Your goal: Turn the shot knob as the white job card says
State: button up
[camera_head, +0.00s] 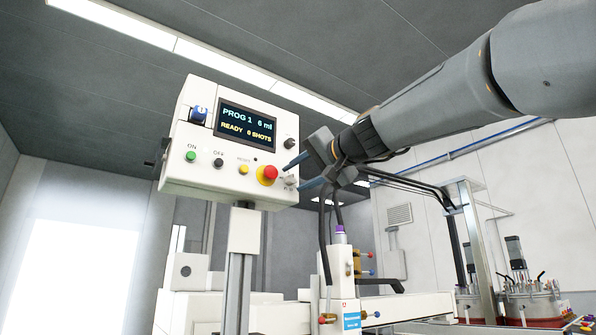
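A white control panel (181,165) stands on a post. Its screen (245,129) reads "PROG 1 6 ml" and "READY", with a shots line that looks like "6 SHOTS". A small light selector knob (290,181) with tiny unreadable markings sits at the panel's lower right; it may be the shot knob. My gripper (292,177) comes in from the right with its two dark fingers apart. The fingertips are by this knob, one above and one below it in the picture; I cannot tell whether they touch it. I do not see a white job card.
A red stop button (270,172) on a yellow base sits just left of my fingertips. A black knob (291,144) is above them. ON, OFF and yellow buttons and a blue knob (198,113) are further left. Machine parts with a purple-topped fitting (340,234) stand below.

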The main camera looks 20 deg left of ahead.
jog(key=shift+w+a, duration=0.1)
jog(key=shift+a, duration=0.05)
jog(key=shift+c, duration=0.3)
grip_shut()
jog(key=shift+m, duration=0.4)
jog(key=m+p, duration=0.1)
jog(key=m, duration=0.2)
jog(key=shift+m+p, duration=0.5)
jog(key=shift+m, duration=1.5)
